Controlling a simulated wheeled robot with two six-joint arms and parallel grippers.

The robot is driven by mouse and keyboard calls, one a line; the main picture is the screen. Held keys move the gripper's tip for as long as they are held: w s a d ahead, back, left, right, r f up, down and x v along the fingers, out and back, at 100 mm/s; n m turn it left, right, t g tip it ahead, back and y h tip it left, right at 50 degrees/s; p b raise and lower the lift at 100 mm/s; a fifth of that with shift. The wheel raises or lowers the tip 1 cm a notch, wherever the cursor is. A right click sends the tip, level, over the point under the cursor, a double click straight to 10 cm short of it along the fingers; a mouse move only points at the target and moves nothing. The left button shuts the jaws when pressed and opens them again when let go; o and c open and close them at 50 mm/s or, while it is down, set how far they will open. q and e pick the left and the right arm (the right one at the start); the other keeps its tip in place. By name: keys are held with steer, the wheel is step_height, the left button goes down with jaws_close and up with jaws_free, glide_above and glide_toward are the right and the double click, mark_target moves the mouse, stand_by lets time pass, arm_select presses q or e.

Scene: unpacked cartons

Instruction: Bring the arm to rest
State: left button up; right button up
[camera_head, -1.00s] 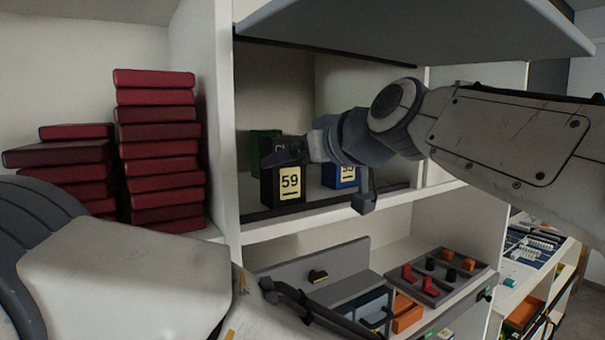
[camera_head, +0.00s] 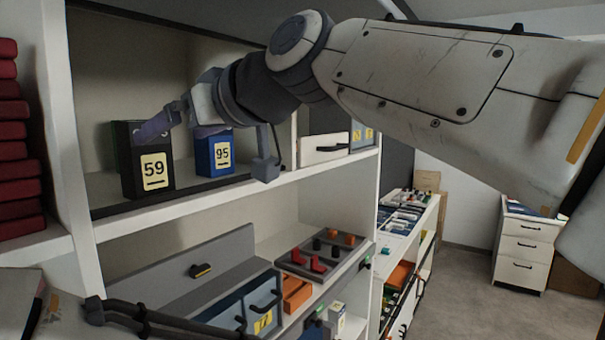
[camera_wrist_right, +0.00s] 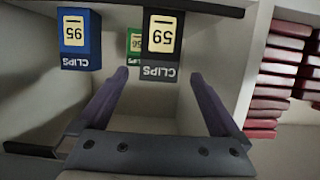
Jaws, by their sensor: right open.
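The black box (camera_wrist_right: 162,45) lies beyond the fingertips. A green box (camera_wrist_right: 133,41) is partly hidden behind. Part of my left arm shows at the lower left; its gripper is out of view.
Red boxes (camera_head: 18,150) are stacked at the left. A shelf upright (camera_head: 75,130) and shelf edge (camera_head: 250,190) border the compartment. Below are a grey tray with small parts (camera_head: 310,262) and an orange block (camera_head: 296,293). Open floor (camera_head: 455,290) shows at the right.

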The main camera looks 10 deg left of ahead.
mark_target(152, 147)
steer(key=p+x, duration=0.5)
steer(key=x, duration=0.6)
steer(key=shift+a+f, duration=0.1)
steer(key=shift+a, duration=0.1)
steer(key=shift+r, duration=0.85)
steer(key=shift+d+r, duration=0.1)
steer(key=shift+r, duration=0.5)
steer(key=shift+s, duration=0.1)
steer(key=shift+f, duration=0.1)
